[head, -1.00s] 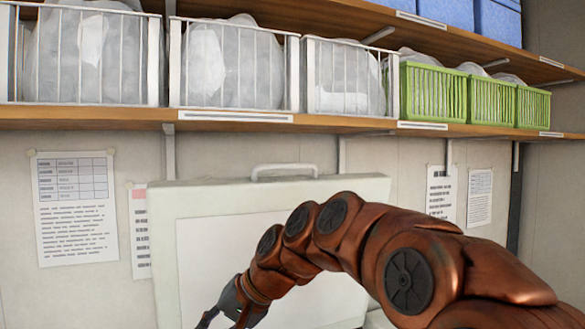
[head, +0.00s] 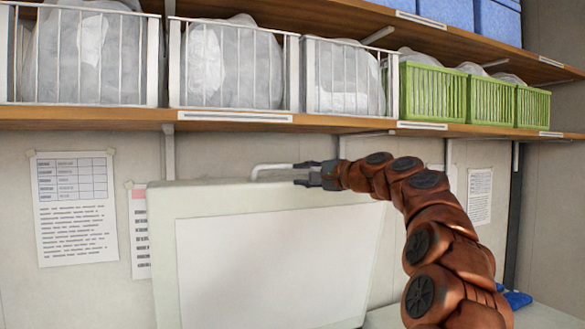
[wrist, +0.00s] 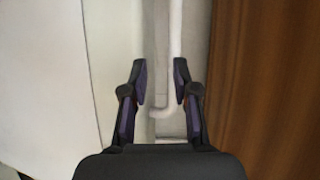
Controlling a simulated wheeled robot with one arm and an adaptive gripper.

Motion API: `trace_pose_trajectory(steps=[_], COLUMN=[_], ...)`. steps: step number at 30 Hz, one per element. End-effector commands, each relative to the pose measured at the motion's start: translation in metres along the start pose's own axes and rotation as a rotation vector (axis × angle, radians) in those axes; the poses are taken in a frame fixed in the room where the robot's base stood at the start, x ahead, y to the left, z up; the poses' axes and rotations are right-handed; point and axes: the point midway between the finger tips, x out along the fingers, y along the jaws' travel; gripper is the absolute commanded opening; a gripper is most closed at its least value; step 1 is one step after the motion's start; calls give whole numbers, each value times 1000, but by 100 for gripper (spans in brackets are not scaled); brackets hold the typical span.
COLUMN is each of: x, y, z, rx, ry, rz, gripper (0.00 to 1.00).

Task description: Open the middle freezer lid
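The freezer lid (head: 164,250) stands raised, nearly upright, as a pale panel with a white inner face, close to the back wall. Its white bar handle (head: 268,168) is on the top edge. My gripper (head: 303,174) is at the right end of this handle. In the wrist view the gripper (wrist: 160,84) has its two dark fingers apart, with the handle (wrist: 175,40) running between them, nearer the right finger. I cannot tell whether that finger touches it. The freezer body under the lid is out of view.
A wooden shelf (head: 235,118) runs above the lid and my gripper, holding white wire baskets (head: 235,65) and green baskets (head: 433,92). Papers (head: 73,208) hang on the wall. A pale surface (head: 385,318) and a blue item (head: 516,298) are at lower right.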

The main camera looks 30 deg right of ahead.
Motion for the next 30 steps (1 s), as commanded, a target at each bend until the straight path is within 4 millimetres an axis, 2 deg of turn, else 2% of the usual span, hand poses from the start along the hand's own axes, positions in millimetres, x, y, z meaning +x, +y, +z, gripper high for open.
trace_pose_trajectory(steps=[1,4,11,17,24,30], x=[-4,-9,-8,9,40,60], y=[-4,-11,-15,-16,-17,-18], z=[-11,-23,-28,-29,-30,-31], rx=[8,16,20,20,20,20], ry=[17,38,46,45,43,44], rz=[-18,-43,-55,-53,-51,-52], gripper=[29,29,29,29,29,29])
